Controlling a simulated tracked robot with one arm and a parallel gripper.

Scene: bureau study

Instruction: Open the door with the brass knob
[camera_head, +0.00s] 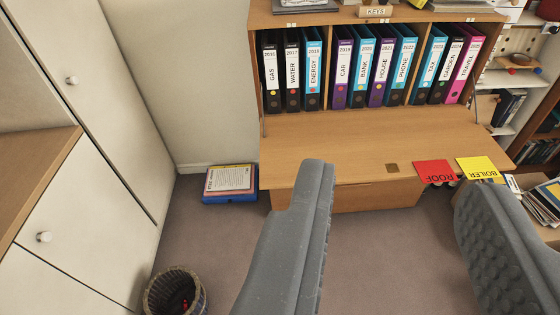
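My gripper (399,178) is open, with its two grey fingers wide apart and nothing between them. It is in front of a wooden bureau whose drop-front flap (330,150) is folded down flat. A small square brass-coloured plate (392,168) lies on the flap near its front edge; it does not look like a knob. At the left, white cupboard doors are shut, with a pale round knob (72,80) on the upper door and another pale knob (44,237) on the lower one. I cannot make out a brass knob in this view.
Several labelled binders (370,65) stand in the bureau. A red ROOF card (435,172) and a yellow BOILER card (478,168) are at the flap's right edge. A blue box (229,196) with papers and a wicker basket (176,290) stand on the carpet. Shelves are at the right.

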